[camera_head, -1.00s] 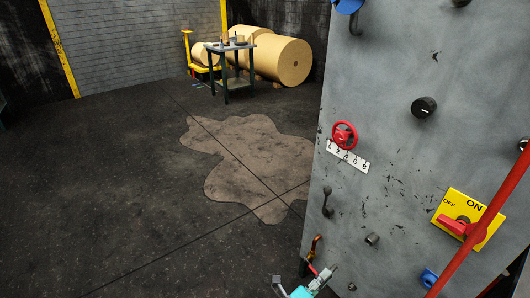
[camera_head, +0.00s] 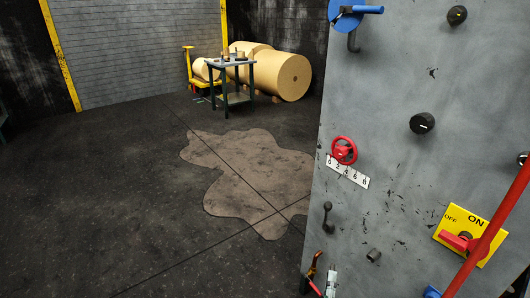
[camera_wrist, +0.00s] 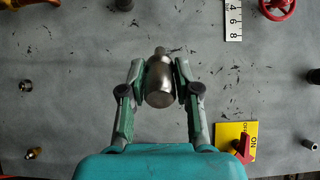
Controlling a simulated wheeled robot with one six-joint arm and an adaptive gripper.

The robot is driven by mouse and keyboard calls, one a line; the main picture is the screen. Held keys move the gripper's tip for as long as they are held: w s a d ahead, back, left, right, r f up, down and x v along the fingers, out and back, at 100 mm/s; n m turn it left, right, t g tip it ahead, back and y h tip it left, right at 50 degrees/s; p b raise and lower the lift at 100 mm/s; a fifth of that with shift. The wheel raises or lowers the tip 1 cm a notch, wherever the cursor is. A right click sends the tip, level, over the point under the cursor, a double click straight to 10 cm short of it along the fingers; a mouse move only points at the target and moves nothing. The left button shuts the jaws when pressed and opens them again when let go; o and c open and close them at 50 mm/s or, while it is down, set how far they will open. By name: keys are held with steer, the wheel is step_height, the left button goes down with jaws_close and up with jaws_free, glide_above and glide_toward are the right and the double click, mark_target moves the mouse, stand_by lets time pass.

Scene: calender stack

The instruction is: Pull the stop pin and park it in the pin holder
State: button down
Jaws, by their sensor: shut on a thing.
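My gripper (camera_wrist: 160,85) is shut on a grey metal piece with a rounded body and a narrow nub at its far end, which I take to be the stop pin (camera_wrist: 160,82). The two green-edged fingers press on its left and right sides. Whether its far end touches the panel cannot be told.
The grey panel (camera_head: 400,180) carries a red handwheel (camera_head: 344,150), a black hook-like lever (camera_head: 327,217), a black knob (camera_head: 422,123) and a yellow ON/OFF switch (camera_head: 450,222). A red bar (camera_head: 490,235) crosses the right side. The floor to the left is open.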

steer(key=s+f+n+y, duration=0.1)
steer(key=s+f+y, duration=0.1)
steer(key=f, duration=0.6)
steer(key=s+f+n+y, duration=0.2)
steer(key=s+f, duration=0.3)
steer(key=f, duration=0.3)
steer(key=shift+s+a+f+n+t+y, duration=0.3)
steer(key=shift+a+t+y, duration=0.1)
steer(key=shift+y, duration=0.4)
